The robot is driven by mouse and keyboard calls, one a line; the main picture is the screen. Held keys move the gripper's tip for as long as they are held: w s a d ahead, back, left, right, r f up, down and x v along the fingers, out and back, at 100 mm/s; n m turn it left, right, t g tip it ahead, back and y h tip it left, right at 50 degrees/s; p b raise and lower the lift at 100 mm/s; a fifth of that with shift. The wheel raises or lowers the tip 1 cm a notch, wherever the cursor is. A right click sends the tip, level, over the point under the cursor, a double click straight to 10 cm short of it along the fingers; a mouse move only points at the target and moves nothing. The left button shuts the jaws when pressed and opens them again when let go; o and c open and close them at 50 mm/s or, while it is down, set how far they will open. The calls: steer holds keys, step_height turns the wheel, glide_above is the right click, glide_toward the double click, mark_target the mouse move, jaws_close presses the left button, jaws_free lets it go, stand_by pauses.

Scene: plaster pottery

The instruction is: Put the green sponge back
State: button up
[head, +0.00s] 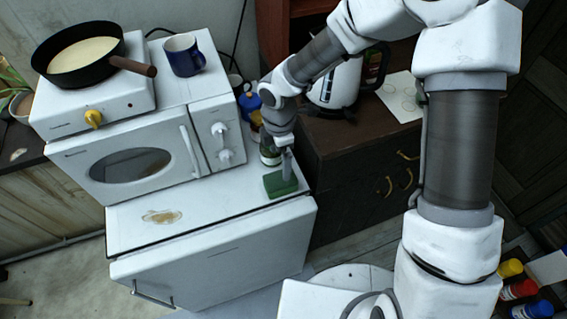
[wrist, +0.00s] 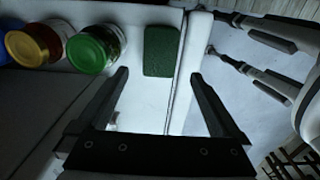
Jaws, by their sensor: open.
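The green sponge (head: 280,185) lies on the right end of the white fridge top (head: 215,207), near its edge. In the wrist view the sponge (wrist: 161,50) is beyond the fingertips, roughly in line with the gap between them. My gripper (head: 287,166) is just above or beside the sponge in the head view. In the wrist view my gripper (wrist: 160,74) is open with nothing between its fingers. I cannot tell whether a finger touches the sponge.
A green-lidded jar (wrist: 94,49) and a gold-lidded jar (wrist: 34,45) stand left of the sponge. The microwave (head: 140,158) stands behind, with a hotplate and pan (head: 85,55) and blue mug (head: 183,56) on top. A brown stain (head: 161,216) marks the otherwise clear left fridge top.

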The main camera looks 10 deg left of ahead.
steer(key=d+r+m+t+h, duration=0.25)
steer(key=d+r+m, duration=0.85)
steer(key=d+r, duration=0.55)
steer(key=s+d+r+m+t+y, duration=0.1)
steer(key=s+d+r+m, duration=0.2)
steer(key=s+r+m, duration=0.3)
steer(key=s+d+r+m+t+y, duration=0.1)
steer(key=s+d+r+m+t, duration=0.1)
steer(key=s+d+r+m, duration=0.2)
steer(key=s+r+m, duration=0.1)
steer(key=s+m, duration=0.2)
steer(key=shift+s+r, duration=0.4)
steer(key=shift+y, duration=0.25)
